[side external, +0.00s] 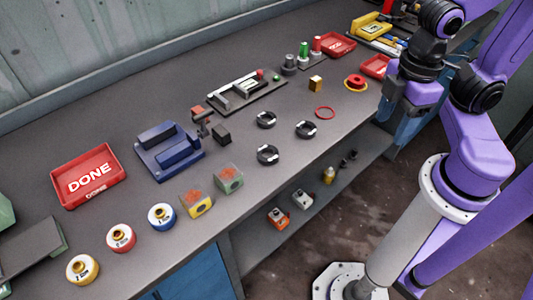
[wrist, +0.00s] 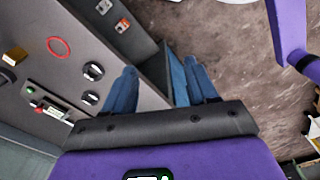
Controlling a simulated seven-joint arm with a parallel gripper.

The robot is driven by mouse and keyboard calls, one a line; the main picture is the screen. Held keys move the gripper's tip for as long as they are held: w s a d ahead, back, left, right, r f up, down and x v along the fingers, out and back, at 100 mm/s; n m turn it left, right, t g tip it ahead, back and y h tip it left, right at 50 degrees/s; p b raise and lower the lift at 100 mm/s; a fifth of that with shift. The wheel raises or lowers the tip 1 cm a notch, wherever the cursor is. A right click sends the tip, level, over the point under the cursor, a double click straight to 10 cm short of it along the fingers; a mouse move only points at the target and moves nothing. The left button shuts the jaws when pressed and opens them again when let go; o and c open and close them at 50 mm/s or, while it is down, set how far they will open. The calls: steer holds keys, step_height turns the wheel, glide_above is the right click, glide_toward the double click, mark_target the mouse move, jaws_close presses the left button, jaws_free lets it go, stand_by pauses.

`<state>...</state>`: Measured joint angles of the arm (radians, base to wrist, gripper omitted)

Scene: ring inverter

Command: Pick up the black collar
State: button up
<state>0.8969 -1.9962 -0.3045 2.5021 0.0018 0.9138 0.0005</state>
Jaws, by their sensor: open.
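Three similar round black collars lie on the grey bench in the side view: one at the back (side external: 265,119), one at the right (side external: 306,129) and one nearer the front (side external: 268,154). Each has lighter marks on it. I cannot tell which one the task names. Two dark round pieces also show left of my fingers in the wrist view, one higher (wrist: 93,70) and one lower (wrist: 90,97). My gripper (wrist: 161,70) is open and empty, its blue fingers wide apart. It is off to the right of the collars, near the bench edge, touching none of them.
A thin red ring (side external: 324,113) and a brass block (side external: 315,83) lie behind the collars. A dark fixture (side external: 245,92), a blue cradle (side external: 168,150) and a red DONE tray (side external: 88,176) stand left. A lower shelf (side external: 300,205) holds small parts.

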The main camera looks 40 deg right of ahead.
steer(key=o, duration=0.5)
steer(key=shift+c, duration=0.2)
steer(key=n, duration=0.9)
glide_above(267, 158)
steer(key=f, duration=1.2)
steer(key=shift+w+a+f, duration=0.1)
steer(key=shift+a+f, duration=0.25)
steer(key=shift+d+f, duration=0.2)
steer(key=shift+f, duration=1.1)
steer(key=shift+d+f, duration=0.15)
steer(key=shift+f, duration=1.15)
